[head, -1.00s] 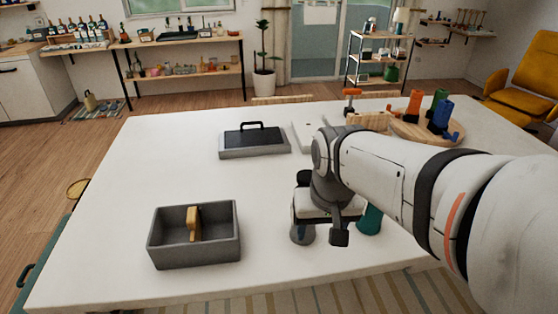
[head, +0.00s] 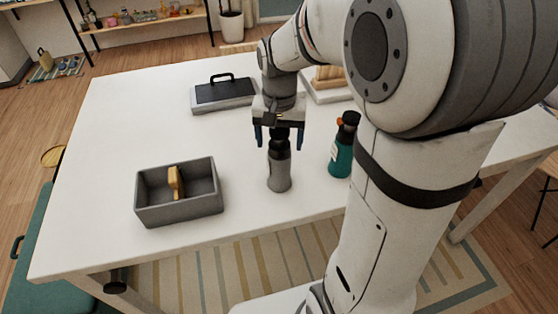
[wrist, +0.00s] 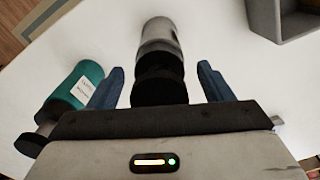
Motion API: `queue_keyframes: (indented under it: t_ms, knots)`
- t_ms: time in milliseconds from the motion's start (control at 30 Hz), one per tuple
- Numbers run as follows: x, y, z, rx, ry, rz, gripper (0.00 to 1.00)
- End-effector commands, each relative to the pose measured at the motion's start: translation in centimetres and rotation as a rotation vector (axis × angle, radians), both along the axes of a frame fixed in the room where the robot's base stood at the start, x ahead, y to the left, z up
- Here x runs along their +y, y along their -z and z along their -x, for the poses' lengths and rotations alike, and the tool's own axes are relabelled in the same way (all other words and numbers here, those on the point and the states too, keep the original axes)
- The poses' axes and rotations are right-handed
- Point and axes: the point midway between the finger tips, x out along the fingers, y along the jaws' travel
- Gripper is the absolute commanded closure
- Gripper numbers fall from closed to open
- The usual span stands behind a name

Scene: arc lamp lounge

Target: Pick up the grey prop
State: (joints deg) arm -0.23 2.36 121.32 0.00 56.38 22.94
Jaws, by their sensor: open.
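The grey prop, a grey bottle with a black top (head: 279,172), stands upright on the white table near its front edge. It also shows in the wrist view (wrist: 158,36), its black top between the fingers. My gripper (head: 279,141) is open, pointing down over the bottle, with one blue finger on each side of the black top. In the wrist view the two fingers (wrist: 161,82) stand apart from the top with a gap on both sides. Whether the black top touches my palm is hidden.
A teal bottle (head: 341,158) with a black top stands close to the right. A grey bin (head: 179,208) holding a yellow-brown item (head: 175,183) is to the left. A black-lidded grey case (head: 223,97) lies behind. The white table (head: 130,120) is clear at left.

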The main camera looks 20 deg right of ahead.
Motion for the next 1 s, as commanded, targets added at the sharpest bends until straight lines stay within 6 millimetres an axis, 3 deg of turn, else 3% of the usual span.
queue_keyframes:
  t_ms: [133,367,1000]
  knots:
    - [0.02,1.26,0.05,0.001,-0.001,0.0,0.27]
    - [0.04,1.37,0.03,-0.001,-0.001,-0.001,0.27]
    - [0.09,1.33,0.04,-0.001,-0.003,0.0,0.79]
